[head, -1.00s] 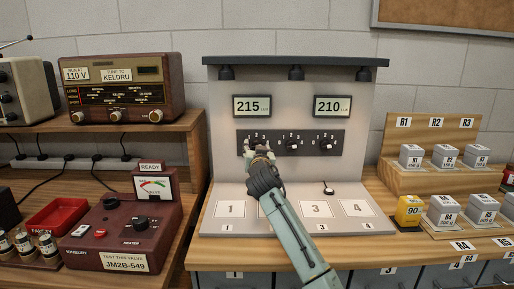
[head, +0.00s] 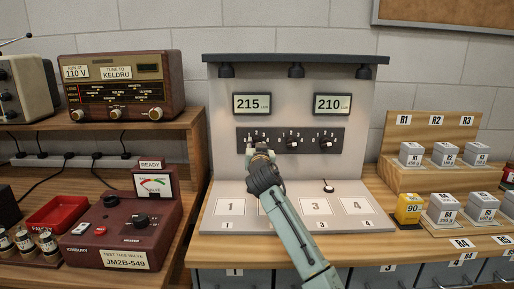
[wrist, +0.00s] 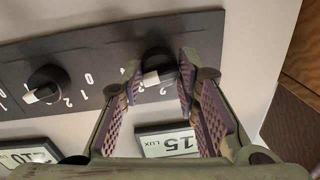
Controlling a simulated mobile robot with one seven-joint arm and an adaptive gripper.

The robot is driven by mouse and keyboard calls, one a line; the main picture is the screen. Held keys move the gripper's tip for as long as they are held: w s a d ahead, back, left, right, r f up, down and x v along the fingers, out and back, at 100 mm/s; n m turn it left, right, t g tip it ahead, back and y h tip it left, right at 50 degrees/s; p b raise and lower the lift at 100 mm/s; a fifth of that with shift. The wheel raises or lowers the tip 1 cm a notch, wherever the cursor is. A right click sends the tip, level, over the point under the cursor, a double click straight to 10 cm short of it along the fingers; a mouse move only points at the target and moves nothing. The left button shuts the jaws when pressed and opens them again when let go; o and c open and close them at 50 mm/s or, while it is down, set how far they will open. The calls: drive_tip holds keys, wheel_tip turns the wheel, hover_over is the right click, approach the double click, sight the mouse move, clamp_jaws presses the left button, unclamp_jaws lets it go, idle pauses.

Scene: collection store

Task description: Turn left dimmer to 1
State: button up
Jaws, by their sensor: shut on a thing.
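The dimmer panel (head: 322,140) is a dark strip with three black knobs, set on a light upright board. The left dimmer (wrist: 157,70) shows in the wrist view as a black knob with a white pointer, between my fingertips; in the head view my gripper (head: 260,151) hides most of it. My gripper in the wrist view (wrist: 158,78) is shut on this knob, with a ridged finger pad on either side. The knob's exact setting is hard to read, as the fingers cover part of its scale. The left display (head: 252,104) reads 215; the right display (head: 332,104) reads 210.
The middle dimmer (head: 292,141) and right dimmer (head: 323,141) are close by on the right. A radio (head: 125,85) and a maroon tester (head: 125,225) are left; boxed parts (head: 445,208) are right.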

drive_tip(key=shift+n, duration=0.4)
drive_tip(key=n+p, duration=0.1)
drive_tip(key=n, duration=0.6)
drive_tip(key=n+h+p, duration=0.1)
drive_tip(key=n, duration=0.6)
drive_tip(key=n+p, duration=0.1)
drive_tip(key=n, duration=0.6)
drive_tip(key=shift+a+r+g+h, duration=0.1)
drive_tip(key=shift+g+h, duration=0.3)
drive_tip(key=shift+n, duration=0.4)
drive_tip(key=o, duration=1.2)
drive_tip(key=shift+s, duration=0.1)
